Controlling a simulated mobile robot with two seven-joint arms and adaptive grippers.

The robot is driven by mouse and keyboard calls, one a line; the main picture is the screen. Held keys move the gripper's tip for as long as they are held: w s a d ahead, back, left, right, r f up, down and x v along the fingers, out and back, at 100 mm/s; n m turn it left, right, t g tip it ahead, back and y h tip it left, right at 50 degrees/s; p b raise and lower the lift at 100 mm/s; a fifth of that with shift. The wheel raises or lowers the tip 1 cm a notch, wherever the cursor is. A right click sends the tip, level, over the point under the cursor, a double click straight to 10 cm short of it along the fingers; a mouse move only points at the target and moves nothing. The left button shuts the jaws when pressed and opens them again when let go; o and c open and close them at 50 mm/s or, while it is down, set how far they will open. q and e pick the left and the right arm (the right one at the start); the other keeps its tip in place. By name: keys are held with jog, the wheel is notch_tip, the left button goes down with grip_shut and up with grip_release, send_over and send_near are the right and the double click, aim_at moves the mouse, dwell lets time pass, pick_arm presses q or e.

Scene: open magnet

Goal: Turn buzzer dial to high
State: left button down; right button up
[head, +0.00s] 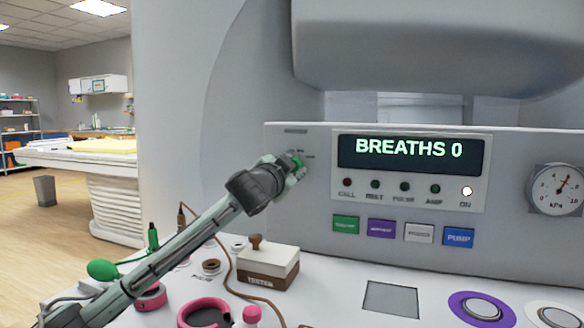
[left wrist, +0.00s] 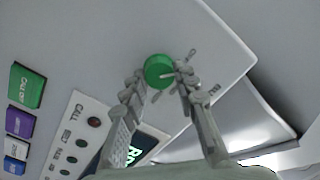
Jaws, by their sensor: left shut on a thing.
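The green buzzer dial (left wrist: 158,71) is a round knob with a pale pointer line, on the upper left of the grey console panel (head: 300,220). In the head view the dial (head: 297,161) is partly hidden behind my left gripper (head: 292,168). In the left wrist view my left gripper (left wrist: 156,80) has its two fingers on either side of the dial, shut on it. Small labels around the dial are too small or covered to read. My right gripper is not in view.
A display (head: 410,155) reads "BREATHS 0", with a row of lamps below; the one marked ON is lit white. Coloured buttons sit under it and a gauge (head: 556,189) at right. A tester box (head: 268,266) and pink rings stand on the desk below my arm.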

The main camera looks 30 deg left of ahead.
pick_arm(q)
jog(key=m, duration=1.4)
jog(key=m+h, duration=0.1)
jog(key=m, duration=0.7)
jog(key=shift+a+f+t, duration=0.1)
jog(key=shift+f+t, duration=0.2)
jog(key=shift+f, duration=0.05)
jog(key=shift+m, duration=0.4)
jog(key=c, duration=1.2)
grip_release()
jog(key=shift+o, duration=0.2)
jog(key=shift+s, duration=0.1)
jog(key=v, duration=1.2)
jog(key=shift+a, duration=0.1)
